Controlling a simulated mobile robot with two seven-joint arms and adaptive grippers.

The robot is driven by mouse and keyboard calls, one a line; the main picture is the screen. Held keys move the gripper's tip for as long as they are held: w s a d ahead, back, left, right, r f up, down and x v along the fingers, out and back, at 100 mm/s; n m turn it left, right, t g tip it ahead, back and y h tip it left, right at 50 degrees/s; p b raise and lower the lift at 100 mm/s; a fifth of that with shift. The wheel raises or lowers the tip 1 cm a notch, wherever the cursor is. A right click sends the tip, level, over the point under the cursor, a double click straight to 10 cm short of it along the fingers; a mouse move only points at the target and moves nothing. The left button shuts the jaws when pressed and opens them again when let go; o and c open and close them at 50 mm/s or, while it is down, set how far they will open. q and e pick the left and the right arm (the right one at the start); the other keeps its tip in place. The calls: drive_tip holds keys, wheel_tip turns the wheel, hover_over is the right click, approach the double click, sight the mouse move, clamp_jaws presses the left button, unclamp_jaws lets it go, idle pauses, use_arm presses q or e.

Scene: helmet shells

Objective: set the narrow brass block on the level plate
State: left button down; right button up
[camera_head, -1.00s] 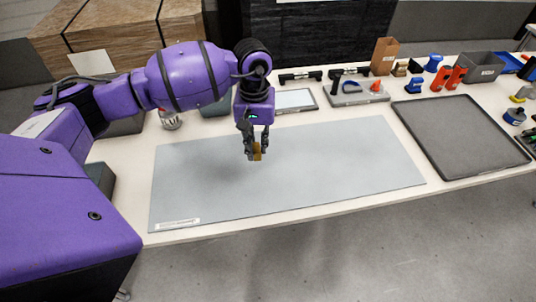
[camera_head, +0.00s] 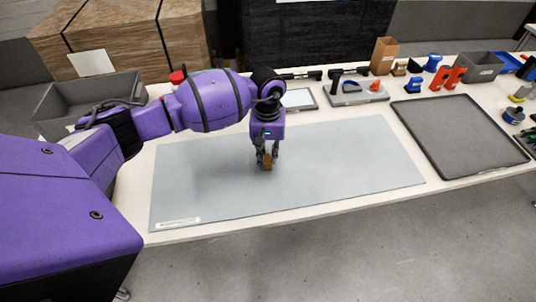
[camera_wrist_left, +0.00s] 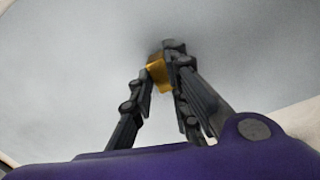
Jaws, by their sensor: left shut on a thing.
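The narrow brass block (camera_head: 267,162) is between the fingertips of my left gripper (camera_head: 268,156), which is shut on it. It is low over the large grey-blue sheet (camera_head: 340,160); I cannot tell whether it touches the sheet. In the left wrist view the brass block (camera_wrist_left: 157,73) shows at the fingertips (camera_wrist_left: 160,68), partly hidden by a finger. A small framed pale plate (camera_head: 299,98) lies behind the sheet, partly hidden by my arm; I cannot tell for sure which flat surface is the level plate. My right gripper is not in view.
A dark grey tray (camera_head: 460,135) lies at the right. Behind it stand a tan box (camera_head: 384,55), orange and blue tools, and a grey bin (camera_head: 479,66). A grey holder (camera_head: 356,93) carries small tools. A grey crate (camera_head: 90,100) is at the left. The sheet's right half is clear.

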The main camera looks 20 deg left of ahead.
use_arm(q)
drive_tip(key=c, duration=2.1)
unclamp_jaws()
drive_tip(key=shift+f, duration=0.25)
drive_tip(key=o, duration=0.4)
drive_tip(key=shift+r, duration=0.1)
drive_tip(key=shift+o, duration=0.2)
